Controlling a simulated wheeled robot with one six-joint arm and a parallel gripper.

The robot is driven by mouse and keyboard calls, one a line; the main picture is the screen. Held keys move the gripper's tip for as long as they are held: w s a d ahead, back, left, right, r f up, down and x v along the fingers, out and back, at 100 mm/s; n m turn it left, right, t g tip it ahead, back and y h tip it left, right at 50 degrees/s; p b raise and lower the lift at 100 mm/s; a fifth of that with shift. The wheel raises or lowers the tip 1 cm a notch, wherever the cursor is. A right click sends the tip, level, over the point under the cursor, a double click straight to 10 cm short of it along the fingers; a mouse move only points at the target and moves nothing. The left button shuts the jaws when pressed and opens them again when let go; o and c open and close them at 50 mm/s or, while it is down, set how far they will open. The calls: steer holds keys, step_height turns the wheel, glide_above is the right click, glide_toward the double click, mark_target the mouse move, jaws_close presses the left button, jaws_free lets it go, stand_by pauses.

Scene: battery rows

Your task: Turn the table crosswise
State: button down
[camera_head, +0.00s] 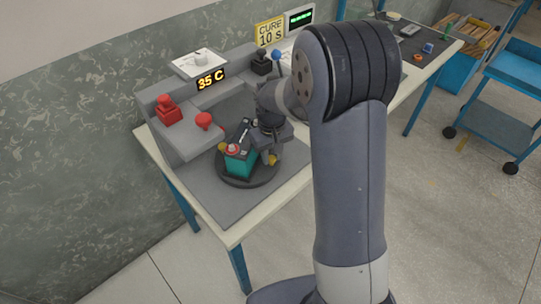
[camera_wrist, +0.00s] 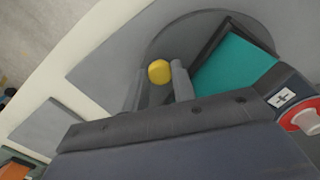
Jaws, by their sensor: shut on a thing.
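A round dark grey turntable (camera_head: 250,183) sits on the grey mat of the bench. It carries a teal and black block (camera_head: 241,162), which lies at a slant to the bench edge. The turntable's rim (camera_wrist: 190,22) and the teal block (camera_wrist: 235,66) also show in the wrist view. A yellow knob (camera_wrist: 159,71) stands near the turntable's edge, beside the block. My gripper (camera_wrist: 160,80) is shut on this knob, one finger on each side. In the head view my gripper (camera_head: 270,153) is partly hidden by my wrist.
A red and white cap (camera_wrist: 303,119) is close to my gripper's right side. A grey console with a red block (camera_head: 168,110), a red button (camera_head: 204,120) and a 35 C display (camera_head: 211,80) stands behind the turntable. The mat's front part (camera_head: 235,205) is clear.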

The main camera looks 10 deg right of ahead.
steer(key=shift+w+d, duration=0.1)
steer(key=shift+w, duration=0.05)
stand_by(0.5)
steer(key=c, duration=1.2)
jaws_free()
steer(key=shift+o, duration=0.2)
steer(key=shift+r, duration=0.15)
step_height(320, 180, up, 11)
steer(key=shift+f, duration=0.2)
